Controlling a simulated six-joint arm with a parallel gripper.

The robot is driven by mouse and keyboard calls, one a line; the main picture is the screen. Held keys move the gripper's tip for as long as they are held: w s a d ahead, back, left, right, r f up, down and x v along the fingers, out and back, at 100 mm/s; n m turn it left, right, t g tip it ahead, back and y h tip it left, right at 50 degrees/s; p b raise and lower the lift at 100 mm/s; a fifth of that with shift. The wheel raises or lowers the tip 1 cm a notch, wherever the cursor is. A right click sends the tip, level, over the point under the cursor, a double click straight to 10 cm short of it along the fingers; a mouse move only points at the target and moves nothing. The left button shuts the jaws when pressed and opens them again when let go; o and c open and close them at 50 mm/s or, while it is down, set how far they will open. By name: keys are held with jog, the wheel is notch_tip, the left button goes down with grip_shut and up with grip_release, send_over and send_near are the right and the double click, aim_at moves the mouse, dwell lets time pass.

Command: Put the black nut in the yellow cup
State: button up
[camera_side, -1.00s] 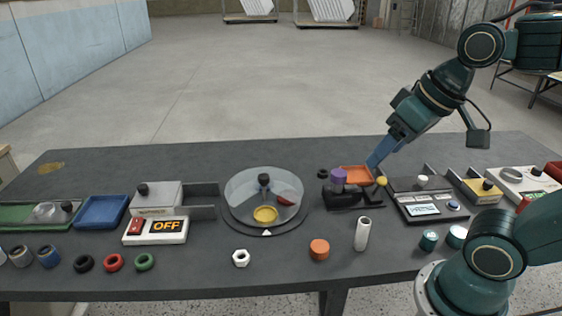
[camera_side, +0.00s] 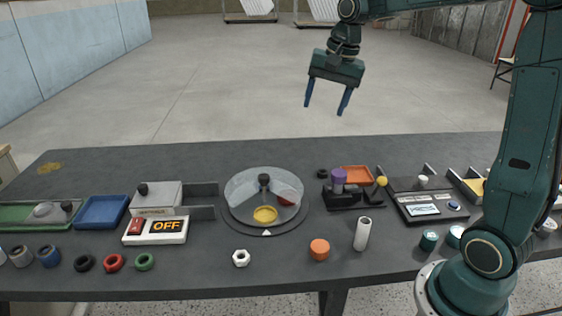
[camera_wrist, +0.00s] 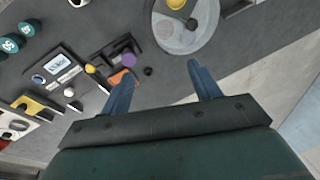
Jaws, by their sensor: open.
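A small dark nut-like piece (camera_side: 322,173) lies on the table left of the orange tray; it also shows in the wrist view (camera_wrist: 148,71). A black ring (camera_side: 84,263) lies at the front left beside a red one. Which of the two is the black nut I cannot tell for sure. The yellow cup (camera_side: 265,215) sits at the front of the round turntable (camera_side: 240,224); part of it shows at the top of the wrist view (camera_wrist: 175,4). My gripper (camera_side: 324,110) is open and empty, high above the table's back edge, fingers pointing down.
The turntable has clear walls and a dark central knob (camera_side: 264,179). An orange tray (camera_side: 357,170) and a black stand with a purple piece (camera_side: 338,180) are right of it. A white cylinder (camera_side: 362,234), orange piece (camera_side: 319,249) and white nut (camera_side: 241,258) stand in front.

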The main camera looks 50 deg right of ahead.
jog(key=w+d+f+m+g, duration=0.1)
jog(key=w+d+f+m, duration=0.5)
jog(key=d, duration=0.4)
jog(key=m+g+y, duration=0.1)
jog(key=m, duration=0.4)
send_over(323, 171)
jog(key=shift+s+d+f, duration=0.1)
jog(key=shift+f, duration=5.35)
jog(key=shift+s+d+f, duration=0.1)
jog(key=shift+f, duration=5.3)
jog(key=shift+w+a+f, duration=0.1)
jog(key=shift+a+f, duration=0.05)
jog(key=shift+f, duration=1.15)
jog(key=shift+a+f, duration=0.1)
jog(key=shift+f, duration=1.15)
jog(key=c, duration=1.2)
